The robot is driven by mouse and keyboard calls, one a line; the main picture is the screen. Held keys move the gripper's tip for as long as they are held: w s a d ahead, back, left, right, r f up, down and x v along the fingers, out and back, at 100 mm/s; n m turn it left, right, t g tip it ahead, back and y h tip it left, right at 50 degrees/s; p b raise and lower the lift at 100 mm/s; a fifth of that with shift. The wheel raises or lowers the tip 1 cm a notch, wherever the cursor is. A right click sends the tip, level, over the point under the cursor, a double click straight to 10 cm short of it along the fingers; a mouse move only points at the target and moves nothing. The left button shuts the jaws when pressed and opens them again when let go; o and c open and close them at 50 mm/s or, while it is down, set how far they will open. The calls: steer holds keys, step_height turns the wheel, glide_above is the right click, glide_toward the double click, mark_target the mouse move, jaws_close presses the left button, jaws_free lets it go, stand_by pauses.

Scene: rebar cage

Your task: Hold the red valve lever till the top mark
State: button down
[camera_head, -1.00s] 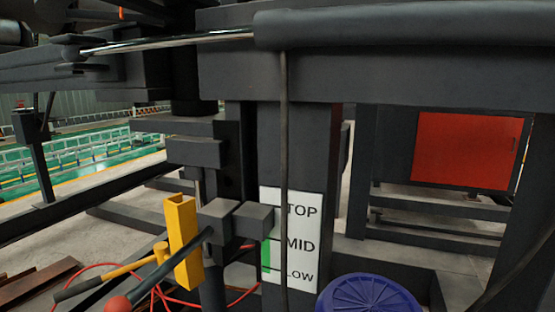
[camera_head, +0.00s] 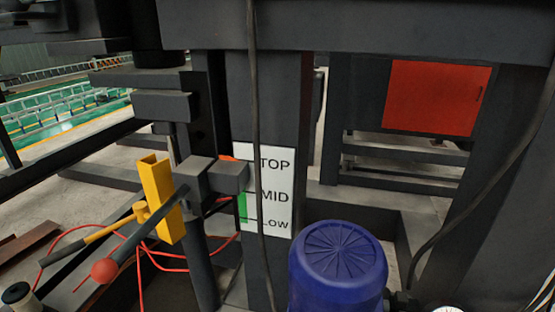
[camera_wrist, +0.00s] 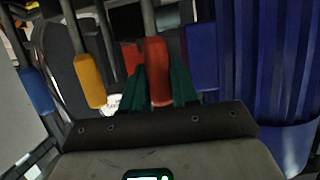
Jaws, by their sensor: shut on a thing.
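In the wrist view, my gripper (camera_wrist: 158,88) has its green fingers on either side of a red lever handle (camera_wrist: 157,70) and is shut on it. In the head view my gripper does not show. The white gauge board (camera_head: 277,212) there reads TOP, MID and LOW. A green bar (camera_head: 242,208) on its left edge spans about LOW to MID. An orange-red patch (camera_head: 228,158) shows left of TOP, just above a grey block (camera_head: 230,178) that hides part of the board's edge.
A blue motor (camera_head: 338,270) stands right of the gauge board. Red cables lie below.

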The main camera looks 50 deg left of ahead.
steer(key=shift+w+a+r+p, duration=0.25)
steer(key=shift+w+r+p, duration=0.1)
steer(key=shift+r+p, duration=0.25)
steer(key=c, duration=1.2)
jaws_free()
steer(key=shift+f+b, duration=0.4)
steer(key=shift+c, duration=0.2)
steer(key=shift+o, duration=1.2)
steer(key=p+v, duration=0.6)
steer(key=v, duration=0.3)
steer(key=shift+p, duration=0.4)
steer(key=shift+r+g+h, duration=0.15)
steer(key=shift+g+h, duration=0.15)
